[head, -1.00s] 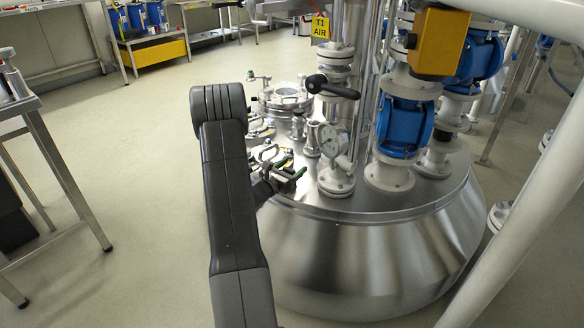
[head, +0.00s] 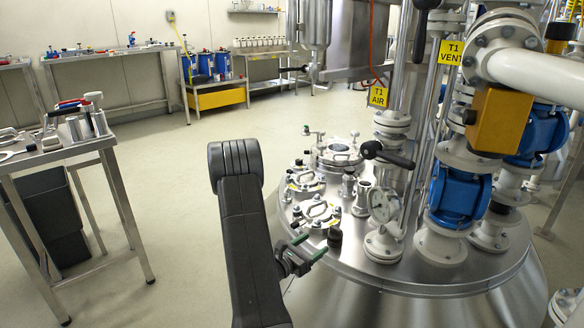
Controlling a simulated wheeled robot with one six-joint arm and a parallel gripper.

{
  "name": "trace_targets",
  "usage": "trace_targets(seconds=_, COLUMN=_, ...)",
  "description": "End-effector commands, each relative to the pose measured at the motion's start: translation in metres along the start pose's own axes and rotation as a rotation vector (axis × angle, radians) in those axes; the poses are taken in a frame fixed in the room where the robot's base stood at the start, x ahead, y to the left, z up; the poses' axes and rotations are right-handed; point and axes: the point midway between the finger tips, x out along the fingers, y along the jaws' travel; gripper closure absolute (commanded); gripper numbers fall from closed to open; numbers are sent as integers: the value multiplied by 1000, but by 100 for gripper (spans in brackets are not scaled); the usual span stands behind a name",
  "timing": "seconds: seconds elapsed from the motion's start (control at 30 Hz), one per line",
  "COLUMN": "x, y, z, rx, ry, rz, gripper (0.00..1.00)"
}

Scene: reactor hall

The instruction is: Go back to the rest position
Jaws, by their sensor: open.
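My gripper (head: 310,247) is at the end of my dark arm, in the lower middle of the head view. Its two green-tipped fingers stand apart with nothing between them. It is in front of the near left edge of the steel reactor vessel lid (head: 420,274). A black knob (head: 335,237) on the lid lies just behind the fingers. Whether the gripper touches the lid, I cannot tell; it looks clear of it.
A white pipe (head: 535,78) crosses at upper right. A steel table (head: 75,150) with tools stands left. Benches line the back wall. The floor (head: 180,185) between is open.

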Motion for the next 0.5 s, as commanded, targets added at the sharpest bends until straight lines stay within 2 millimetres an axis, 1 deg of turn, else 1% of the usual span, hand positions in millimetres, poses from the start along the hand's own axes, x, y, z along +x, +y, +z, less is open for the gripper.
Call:
trace_targets(seconds=0.17, x=2, y=0, z=0, rx=0, ry=0, rz=0, gripper=35)
trace_targets(seconds=0.27, x=8, y=0, z=-1, rx=1, ry=1, rz=-1, gripper=35)
trace_targets(seconds=0.37, x=21, y=-1, z=-1, rx=1, ry=0, rz=-3, gripper=35)
trace_targets(seconds=0.5, x=48, y=-1, z=-2, rx=2, ry=-1, rz=-4, gripper=35)
